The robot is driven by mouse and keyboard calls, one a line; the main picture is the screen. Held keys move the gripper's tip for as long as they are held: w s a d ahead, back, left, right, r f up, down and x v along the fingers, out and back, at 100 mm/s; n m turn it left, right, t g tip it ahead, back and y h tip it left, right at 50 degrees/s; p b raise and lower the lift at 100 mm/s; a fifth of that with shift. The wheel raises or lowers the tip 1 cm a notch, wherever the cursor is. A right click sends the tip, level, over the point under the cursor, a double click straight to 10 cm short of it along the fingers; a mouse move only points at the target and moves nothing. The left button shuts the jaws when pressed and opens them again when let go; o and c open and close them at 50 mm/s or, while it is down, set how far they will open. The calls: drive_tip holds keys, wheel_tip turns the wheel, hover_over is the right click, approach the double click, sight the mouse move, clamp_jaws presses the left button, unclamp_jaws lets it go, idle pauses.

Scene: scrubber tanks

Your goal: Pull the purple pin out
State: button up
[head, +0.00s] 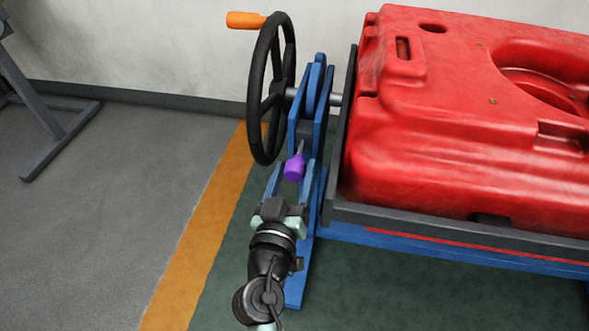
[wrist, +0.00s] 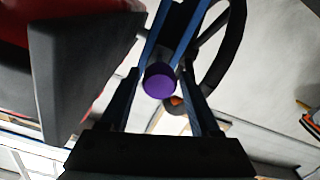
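The purple pin (head: 294,168) sits at the lower part of the blue bracket (head: 318,90), below the wheel's axle, with its thick purple end facing my gripper. A short grey shaft joins it to the bracket. In the wrist view the round end of the purple pin (wrist: 160,81) shows near the middle. My gripper (head: 291,180) is in front of the pin, pointing at it. In the wrist view its two fingers are spread, one on each side of the pin, with gaps visible. It holds nothing. How far the fingertips reach along the pin is unclear.
A black handwheel (head: 275,88) with an orange handle (head: 245,19) stands left of the bracket. A large red tank (head: 450,120) lies in a dark-edged frame on the right. Grey floor (head: 110,200) at left is open, beyond an orange stripe (head: 205,230).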

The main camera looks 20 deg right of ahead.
drive_tip(key=shift+o, duration=0.7)
drive_tip(key=v, duration=1.3)
drive_tip(key=shift+w, duration=0.1)
